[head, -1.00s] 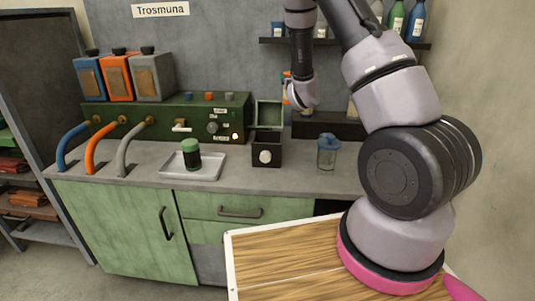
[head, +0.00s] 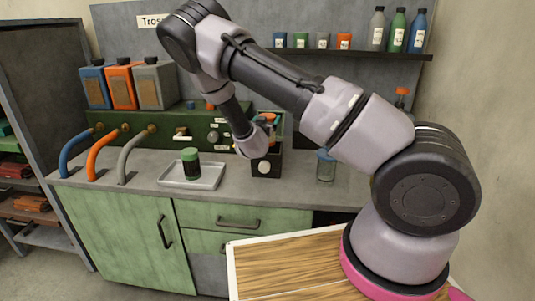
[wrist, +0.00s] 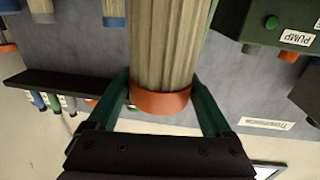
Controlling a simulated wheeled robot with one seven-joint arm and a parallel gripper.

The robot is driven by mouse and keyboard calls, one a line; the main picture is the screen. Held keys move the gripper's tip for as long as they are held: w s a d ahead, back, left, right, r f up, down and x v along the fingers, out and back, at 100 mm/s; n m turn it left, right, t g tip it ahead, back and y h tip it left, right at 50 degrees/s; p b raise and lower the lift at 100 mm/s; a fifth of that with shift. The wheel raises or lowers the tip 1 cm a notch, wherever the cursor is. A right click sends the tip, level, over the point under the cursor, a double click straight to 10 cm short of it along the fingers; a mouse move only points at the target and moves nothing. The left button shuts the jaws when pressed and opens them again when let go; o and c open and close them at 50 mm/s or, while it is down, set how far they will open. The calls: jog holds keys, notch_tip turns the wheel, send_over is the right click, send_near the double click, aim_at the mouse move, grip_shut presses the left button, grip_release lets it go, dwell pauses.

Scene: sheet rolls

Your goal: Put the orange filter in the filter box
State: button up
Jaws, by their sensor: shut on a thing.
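My gripper (head: 267,124) hangs over the filter box (head: 266,166), a small dark box with a white round mark on its front. The green lid of the box stands raised behind, mostly hidden by my arm. In the wrist view my gripper's green fingers (wrist: 161,100) are shut on the orange filter (wrist: 167,48), a pale pleated cylinder with an orange end cap. In the head view only small orange bits of it show by the fingers. I cannot tell whether its lower end is inside the box.
A tray (head: 215,181) with a green-capped dark jar (head: 191,164) stands left of the box. The green pump panel (head: 150,122) is behind, and a shelf (head: 350,52) with bottles and cups is above.

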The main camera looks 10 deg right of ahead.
notch_tip(320, 180, down, 8)
jog(key=shift+f, duration=0.2)
dwell(0.3)
jog(key=shift+f, duration=0.2)
jog(key=o, duration=1.5)
jog(key=shift+c, duration=0.2)
jog(key=shift+r, duration=0.15)
